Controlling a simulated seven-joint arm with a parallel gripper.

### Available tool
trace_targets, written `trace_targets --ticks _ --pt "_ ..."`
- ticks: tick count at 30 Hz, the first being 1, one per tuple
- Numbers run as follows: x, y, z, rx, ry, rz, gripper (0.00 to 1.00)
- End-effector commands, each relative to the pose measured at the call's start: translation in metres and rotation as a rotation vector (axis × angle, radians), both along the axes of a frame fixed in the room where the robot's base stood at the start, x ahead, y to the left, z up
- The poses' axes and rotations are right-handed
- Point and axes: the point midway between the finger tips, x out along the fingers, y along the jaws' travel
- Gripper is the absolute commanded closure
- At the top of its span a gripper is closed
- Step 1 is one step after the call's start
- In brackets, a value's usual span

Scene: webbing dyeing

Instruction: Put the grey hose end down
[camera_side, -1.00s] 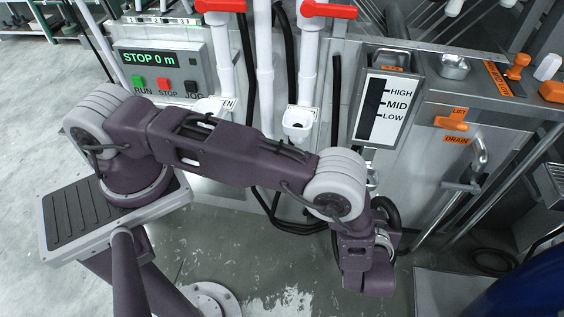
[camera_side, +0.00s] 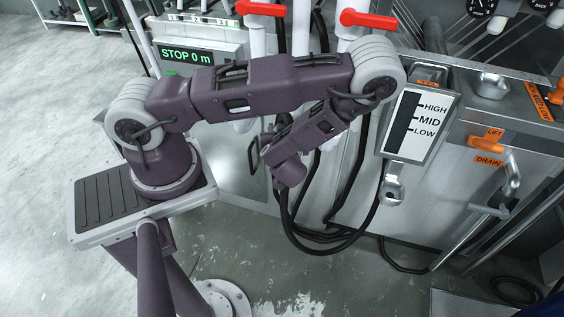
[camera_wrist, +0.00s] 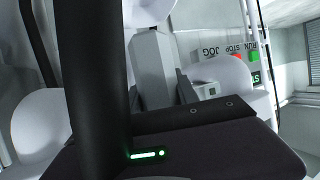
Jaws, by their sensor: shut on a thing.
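My gripper (camera_side: 260,148) is at the end of my folded-back arm, in front of the machine's left cabinet. It is shut on the grey hose end, which is mostly hidden behind my wrist in the side view. Black hose (camera_side: 303,243) hangs below my wrist and loops to the right above the floor. In the wrist view a thick black bar (camera_wrist: 92,80), perhaps the hose, crosses the picture close up. A grey block-like part (camera_wrist: 152,65) stands behind it, but I cannot tell whether it is the hose end.
The control panel (camera_side: 225,56) reads STOP 0 m. Red valve handles (camera_side: 368,19) on white pipes stand above my arm. A HIGH/MID/LOW gauge (camera_side: 403,122) and an orange lift handle (camera_side: 487,144) are at the right. The floor in front (camera_side: 250,250) is clear.

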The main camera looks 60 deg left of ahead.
Motion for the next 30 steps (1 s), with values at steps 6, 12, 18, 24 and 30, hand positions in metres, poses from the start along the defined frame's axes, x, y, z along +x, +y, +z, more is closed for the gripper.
trace_targets --ticks 6,12,18,24,30 --pt "0.0 0.002 -0.036 0.001 0.002 0.001 1.0" --pt "0.001 0.002 -0.049 0.0 0.001 0.001 1.0" --pt "0.001 0.002 -0.049 0.0 0.001 0.0 1.0" --pt "0.001 0.001 -0.054 0.0 0.0 -0.001 0.62" --pt "0.001 0.001 -0.054 0.0 0.001 0.0 0.42"
